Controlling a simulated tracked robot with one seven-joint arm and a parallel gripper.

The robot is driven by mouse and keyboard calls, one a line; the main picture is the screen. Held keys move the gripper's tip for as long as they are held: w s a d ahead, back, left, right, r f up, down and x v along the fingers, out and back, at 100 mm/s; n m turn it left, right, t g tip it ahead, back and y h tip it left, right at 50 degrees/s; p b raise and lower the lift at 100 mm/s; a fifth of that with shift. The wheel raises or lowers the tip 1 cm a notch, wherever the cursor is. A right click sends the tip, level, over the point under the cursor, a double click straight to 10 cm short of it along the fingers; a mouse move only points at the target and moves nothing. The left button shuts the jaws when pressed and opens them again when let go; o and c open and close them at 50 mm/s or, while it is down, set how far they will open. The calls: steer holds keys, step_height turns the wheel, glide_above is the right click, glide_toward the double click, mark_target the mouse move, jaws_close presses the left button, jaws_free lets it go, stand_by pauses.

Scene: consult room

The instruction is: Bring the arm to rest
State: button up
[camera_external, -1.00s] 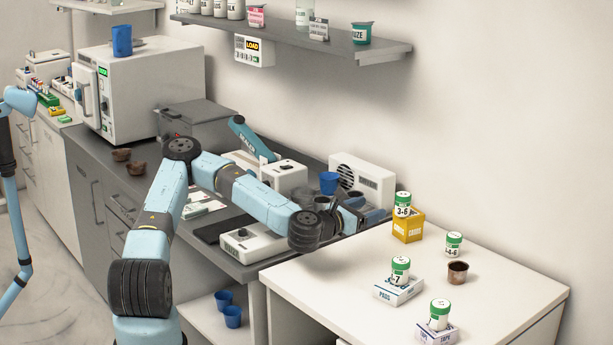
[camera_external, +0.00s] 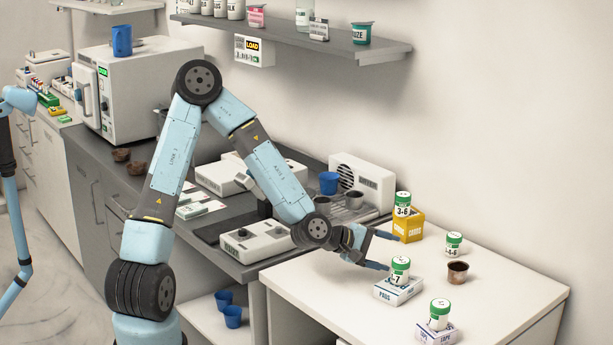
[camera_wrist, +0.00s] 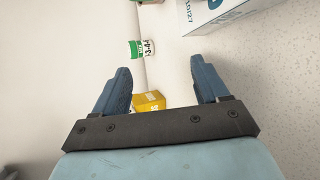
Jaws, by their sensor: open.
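My gripper (camera_external: 390,251) is at the end of my light-blue arm, over the left part of the white table (camera_external: 330,285). Its blue fingers are apart and point right, with nothing seen between them in the external view. The gripper also shows in the wrist view (camera_wrist: 160,66), fingers spread and empty. My arm's elbow is raised high, and the forearm slopes down to the right. The gripper is close to the white PADS box (camera_external: 398,290) with a green-lidded jar (camera_external: 400,270) on it. A yellow box (camera_external: 408,229) bearing another green-lidded jar (camera_external: 403,203) stands just behind.
A green-lidded jar (camera_external: 453,243), a brown cup (camera_external: 457,272) and a TAPE box (camera_external: 436,334) with a jar (camera_external: 439,314) stand farther right. A grey wall shelf (camera_external: 390,52) hangs above. The grey counter holds a blue cup (camera_external: 328,183) and appliances.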

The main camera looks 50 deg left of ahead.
steer(key=s+m+g, duration=0.1)
steer(key=m, duration=0.1)
steer(key=s+a+m+g+y, duration=0.1)
steer(key=s+m, duration=0.1)
steer(key=s+a+m, duration=0.1)
steer(key=s+m, duration=0.1)
steer(key=shift+s+a+r+g+y, duration=0.1)
steer(key=shift+a+r+g+y, duration=0.1)
steer(key=shift+r+g+y, duration=0.2)
steer(key=s+a+r+m+g+y, duration=0.1)
steer(key=s+a+r+m, duration=0.2)
steer(key=s, duration=0.7)
steer(key=s+a+r+m+g+y, duration=0.1)
steer(key=s+a+r+m, duration=0.2)
steer(key=s+a+r, duration=0.4)
steer(key=s+a+r+m+g+y, duration=0.1)
steer(key=s+a+r+m+y, duration=0.1)
steer(key=s+r, duration=0.7)
steer(key=s+a+m, duration=0.1)
steer(key=s+a, duration=0.1)
steer(key=s, duration=0.3)
steer(key=shift+a+r+g, duration=0.15)
steer(key=shift+a+g, duration=0.15)
steer(key=shift+a, duration=0.1)
steer(key=shift+o, duration=0.3)
steer(key=shift+s, duration=0.1)
